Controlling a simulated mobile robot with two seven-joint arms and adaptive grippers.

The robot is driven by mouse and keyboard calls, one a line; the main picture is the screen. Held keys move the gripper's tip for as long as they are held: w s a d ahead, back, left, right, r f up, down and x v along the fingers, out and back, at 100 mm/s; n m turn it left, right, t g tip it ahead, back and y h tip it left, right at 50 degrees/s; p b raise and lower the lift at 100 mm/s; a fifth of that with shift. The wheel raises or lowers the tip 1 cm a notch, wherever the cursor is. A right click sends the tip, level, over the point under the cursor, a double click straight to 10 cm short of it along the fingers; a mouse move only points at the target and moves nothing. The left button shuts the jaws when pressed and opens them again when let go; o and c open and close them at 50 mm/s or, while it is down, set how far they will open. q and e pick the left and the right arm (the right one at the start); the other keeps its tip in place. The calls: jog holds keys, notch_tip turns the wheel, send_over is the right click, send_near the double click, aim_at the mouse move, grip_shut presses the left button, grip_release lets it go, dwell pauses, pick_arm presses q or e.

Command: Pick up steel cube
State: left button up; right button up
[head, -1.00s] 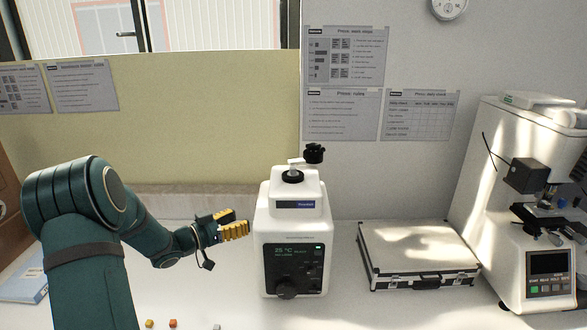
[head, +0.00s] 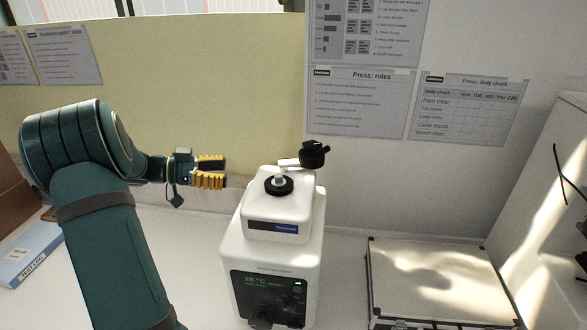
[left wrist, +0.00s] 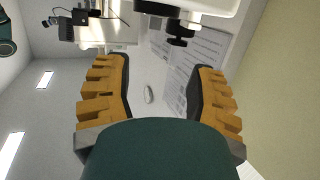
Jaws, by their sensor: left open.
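No steel cube shows in the current views. My left gripper (head: 222,172) is open and empty, with yellow-orange ridged fingers. In the head view it points right, beside the upper part of a white instrument (head: 270,255) and in front of the beige panel. In the left wrist view the two fingers (left wrist: 160,68) stand wide apart with nothing between their tips. My right gripper is not in view.
The white instrument has a black control panel and a black knob on top. A silver case (head: 440,275) lies to its right on the white bench. A blue-white book (head: 28,255) lies at left. Wall sheets (head: 360,103) hang behind.

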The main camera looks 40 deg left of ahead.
pick_arm(q)
send_near(277, 175)
jog(key=x, duration=0.4)
jog(key=shift+w+a+f, duration=0.1)
jog(key=shift+w, duration=0.15)
jog(key=x, duration=0.4)
jog(key=shift+s+d+p, duration=0.15)
jog(key=shift+d+p, duration=0.15)
jog(key=shift+d, duration=0.05)
jog(key=shift+w+d, duration=0.25)
jog(key=shift+w, duration=0.1)
grip_shut()
